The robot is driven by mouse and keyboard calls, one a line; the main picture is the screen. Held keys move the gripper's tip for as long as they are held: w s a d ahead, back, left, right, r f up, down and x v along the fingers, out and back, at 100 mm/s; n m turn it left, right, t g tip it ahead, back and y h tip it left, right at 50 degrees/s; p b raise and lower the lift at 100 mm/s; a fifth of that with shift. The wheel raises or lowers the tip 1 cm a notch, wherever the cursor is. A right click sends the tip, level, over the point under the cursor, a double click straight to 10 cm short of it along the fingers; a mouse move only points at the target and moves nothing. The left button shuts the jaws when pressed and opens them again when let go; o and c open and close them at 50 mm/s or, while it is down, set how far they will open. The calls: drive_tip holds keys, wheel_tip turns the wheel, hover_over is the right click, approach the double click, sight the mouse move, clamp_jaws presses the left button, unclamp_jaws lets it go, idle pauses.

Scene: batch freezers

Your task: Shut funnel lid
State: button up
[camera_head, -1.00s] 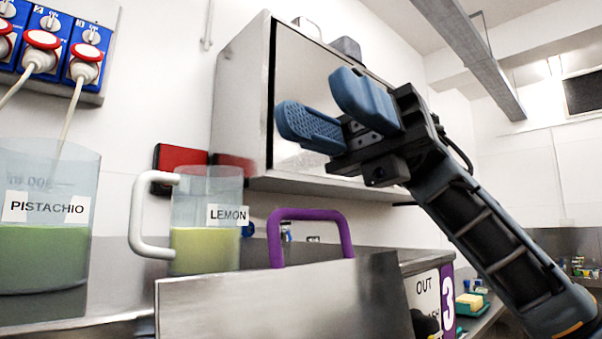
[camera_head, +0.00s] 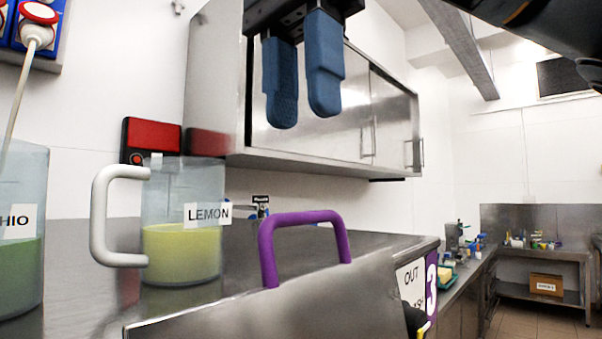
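The funnel lid (camera_head: 290,303) is a flat steel panel at the bottom middle, standing tilted up toward me. A purple handle (camera_head: 302,221) arches over its upper edge. My gripper (camera_head: 303,118) hangs above the handle with its two blue fingers pointing down. The fingers are apart with a gap between them and nothing in it. The gripper does not touch the lid or the handle. The funnel opening behind the lid is hidden.
A jug labelled LEMON (camera_head: 183,240) with a white handle stands left of the purple handle. A pistachio jug (camera_head: 28,265) is cut off at the left edge. A steel wall cabinet (camera_head: 355,110) is behind my gripper. An OUT panel (camera_head: 413,287) is at the right.

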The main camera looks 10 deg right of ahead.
drive_tip(key=shift+s+f, duration=0.1)
drive_tip(key=shift+f, duration=3.65)
clamp_jaws()
